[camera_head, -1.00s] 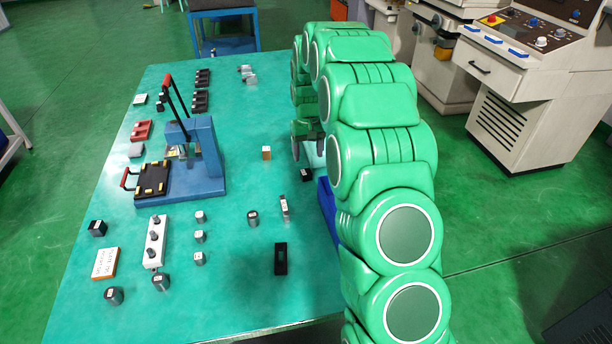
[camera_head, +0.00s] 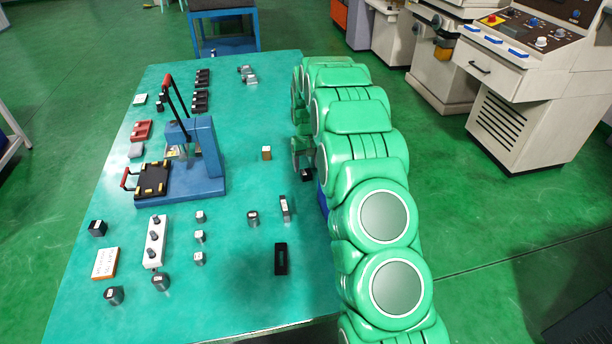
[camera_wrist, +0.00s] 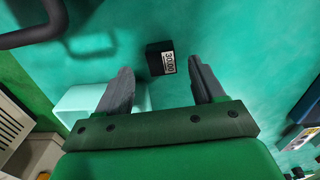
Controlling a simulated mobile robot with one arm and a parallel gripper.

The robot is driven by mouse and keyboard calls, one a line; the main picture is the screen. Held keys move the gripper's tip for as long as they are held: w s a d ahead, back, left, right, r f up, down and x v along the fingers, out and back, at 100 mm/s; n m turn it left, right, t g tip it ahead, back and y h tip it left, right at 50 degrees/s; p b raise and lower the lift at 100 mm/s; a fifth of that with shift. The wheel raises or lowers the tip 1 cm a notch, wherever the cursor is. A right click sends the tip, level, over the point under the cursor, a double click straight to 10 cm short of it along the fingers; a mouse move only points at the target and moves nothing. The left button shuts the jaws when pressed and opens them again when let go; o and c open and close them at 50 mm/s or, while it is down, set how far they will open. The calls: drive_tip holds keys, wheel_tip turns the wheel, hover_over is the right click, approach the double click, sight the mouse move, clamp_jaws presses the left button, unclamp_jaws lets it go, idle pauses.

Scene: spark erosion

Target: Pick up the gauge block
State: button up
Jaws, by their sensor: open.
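The gauge block is a small dark block (camera_wrist: 160,58) with a white label that seems to read 30.00, in the wrist view. It lies on the teal table just ahead of my gripper (camera_wrist: 159,74), close to the line between the fingertips. My gripper is open and empty, with one finger either side of the block's direction. In the head view a dark block (camera_head: 306,175), which looks like the same one, shows beside my gripper (camera_head: 301,158), partly hidden by my arm.
A pale box (camera_wrist: 75,103) stands by the left finger, and a dark handle (camera_wrist: 28,37) is at upper left. In the head view, a blue press (camera_head: 207,160) stands at left.

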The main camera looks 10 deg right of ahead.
sight(306, 172)
wheel_tip(306, 172, down, 4)
drive_tip(key=shift+w+a+f, duration=0.1)
drive_tip(key=shift+a, duration=0.05)
clamp_jaws()
idle(0.4)
